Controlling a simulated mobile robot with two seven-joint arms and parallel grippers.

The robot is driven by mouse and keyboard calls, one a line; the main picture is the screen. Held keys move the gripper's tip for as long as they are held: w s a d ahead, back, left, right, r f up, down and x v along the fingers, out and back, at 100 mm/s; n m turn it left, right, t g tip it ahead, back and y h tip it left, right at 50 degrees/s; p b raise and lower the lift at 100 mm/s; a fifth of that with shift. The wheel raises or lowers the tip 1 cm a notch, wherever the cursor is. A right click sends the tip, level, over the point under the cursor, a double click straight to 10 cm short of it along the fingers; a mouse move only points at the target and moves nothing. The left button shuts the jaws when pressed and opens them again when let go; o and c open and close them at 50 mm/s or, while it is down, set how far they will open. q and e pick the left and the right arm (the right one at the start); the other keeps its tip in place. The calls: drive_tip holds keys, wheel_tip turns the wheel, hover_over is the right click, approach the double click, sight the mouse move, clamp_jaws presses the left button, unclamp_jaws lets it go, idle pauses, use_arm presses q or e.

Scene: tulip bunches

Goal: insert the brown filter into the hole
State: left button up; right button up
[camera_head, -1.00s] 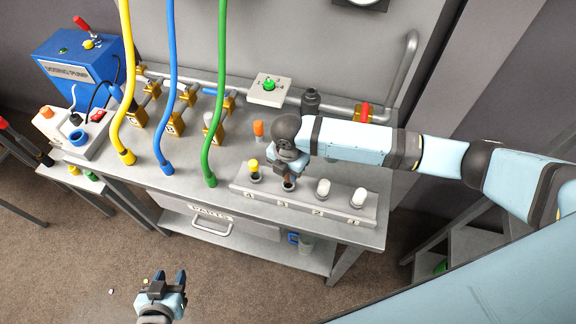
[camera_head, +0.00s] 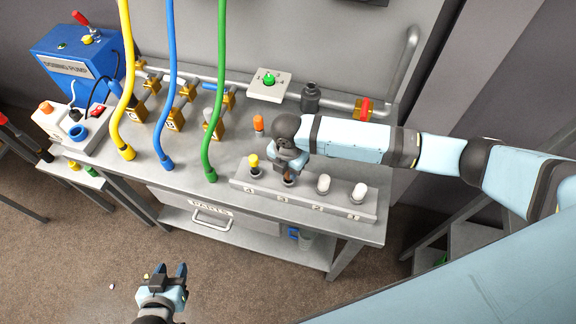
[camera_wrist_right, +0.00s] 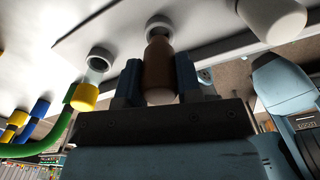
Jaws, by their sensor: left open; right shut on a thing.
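The brown filter (camera_wrist_right: 158,66) stands between the two blue fingers of my right gripper (camera_wrist_right: 158,80), which is shut on it. Its far end lines up with a round hole (camera_wrist_right: 158,24) in the pale holder bar; I cannot tell how deep it sits. In the head view my right gripper (camera_head: 287,172) is over the holder bar (camera_head: 335,206), at the second position from the left, and mostly covers the filter. My left gripper (camera_head: 173,272) is open and empty, low in front of the bench and away from it.
A yellow filter (camera_head: 254,161) stands left of my right gripper; two white ones (camera_head: 323,183) (camera_head: 359,191) stand to its right. An orange-topped piece (camera_head: 258,123) is behind. Yellow, blue and green hoses (camera_head: 220,90) hang over the left bench.

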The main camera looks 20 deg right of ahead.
use_arm(q)
drive_tip(key=shift+s+f, duration=0.15)
drive_tip(key=shift+s, duration=0.3)
drive_tip(key=shift+w+f, duration=0.1)
use_arm(e)
drive_tip(key=shift+f, duration=0.4)
use_arm(q)
drive_tip(key=shift+w+b, duration=0.35)
drive_tip(key=shift+w, duration=0.05)
use_arm(e)
drive_tip(key=shift+f, duration=0.4)
use_arm(q)
drive_tip(key=shift+s+f, duration=0.15)
drive_tip(key=shift+f, duration=0.15)
use_arm(e)
drive_tip(key=shift+f, duration=0.4)
drive_tip(key=o, duration=1)
use_arm(q)
drive_tip(key=shift+s+f, duration=0.1)
drive_tip(key=shift+s, duration=0.25)
use_arm(e)
drive_tip(key=shift+r, duration=0.1)
